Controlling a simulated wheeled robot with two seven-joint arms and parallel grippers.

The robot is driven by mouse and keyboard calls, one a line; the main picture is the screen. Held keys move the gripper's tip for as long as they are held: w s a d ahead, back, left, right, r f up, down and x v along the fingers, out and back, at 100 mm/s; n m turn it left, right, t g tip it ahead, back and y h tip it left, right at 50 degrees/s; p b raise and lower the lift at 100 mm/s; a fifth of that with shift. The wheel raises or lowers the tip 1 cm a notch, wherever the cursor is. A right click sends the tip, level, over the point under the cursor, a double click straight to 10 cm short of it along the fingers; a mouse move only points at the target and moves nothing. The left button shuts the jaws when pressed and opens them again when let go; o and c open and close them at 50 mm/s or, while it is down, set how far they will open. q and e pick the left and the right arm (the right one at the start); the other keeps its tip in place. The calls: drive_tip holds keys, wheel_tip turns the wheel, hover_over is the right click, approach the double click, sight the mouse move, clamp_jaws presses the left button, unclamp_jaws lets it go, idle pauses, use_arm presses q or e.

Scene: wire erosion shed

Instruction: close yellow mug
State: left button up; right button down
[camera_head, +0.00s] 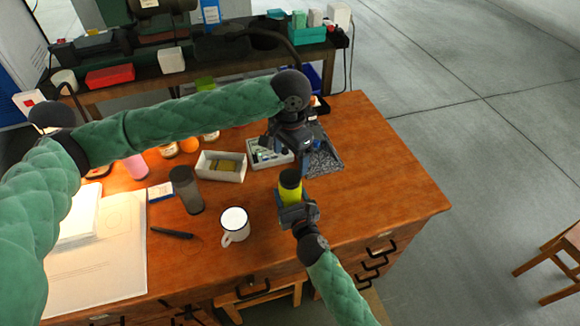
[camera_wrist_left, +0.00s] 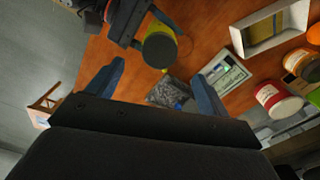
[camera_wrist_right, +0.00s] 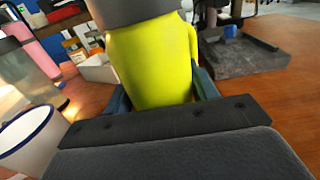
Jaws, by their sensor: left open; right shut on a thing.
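The yellow mug (camera_head: 290,190) stands upright near the right part of the wooden desk, with a dark lid (camera_head: 290,177) on top. My right gripper (camera_head: 292,205) is shut on the mug's body from the front; the yellow body (camera_wrist_right: 150,60) fills the middle of the right wrist view, with the dark lid (camera_wrist_right: 130,10) cut off at the top edge. My left gripper (camera_head: 290,148) is open and empty, above and behind the mug. In the left wrist view the lid (camera_wrist_left: 159,50) shows from above, beyond the open left fingers (camera_wrist_left: 155,85). Whether the lid is fully seated is unclear.
A white enamel mug (camera_head: 235,222) stands left of the yellow mug. A dark tumbler (camera_head: 186,190), a cream box (camera_head: 221,167) and a grey tray (camera_head: 324,160) are nearby. A pen (camera_head: 171,232) lies at left. The desk's right end is clear.

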use_arm(q)
wheel_tip(320, 180, up, 4)
drive_tip(key=shift+r, duration=0.25)
use_arm(e)
drive_tip(key=shift+c, duration=1.9)
unclamp_jaws()
drive_tip(key=b+v, duration=0.2)
drive_tip(key=v, duration=0.4)
drive_tip(key=shift+s+d+f, duration=0.1)
drive_tip(key=shift+s+d, duration=0.05)
drive_tip(key=shift+s, duration=0.2)
drive_tip(key=shift+s+d, duration=0.15)
drive_tip(key=shift+s, duration=0.35)
use_arm(q)
wheel_tip(320, 180, down, 2)
drive_tip(key=shift+f, duration=0.25)
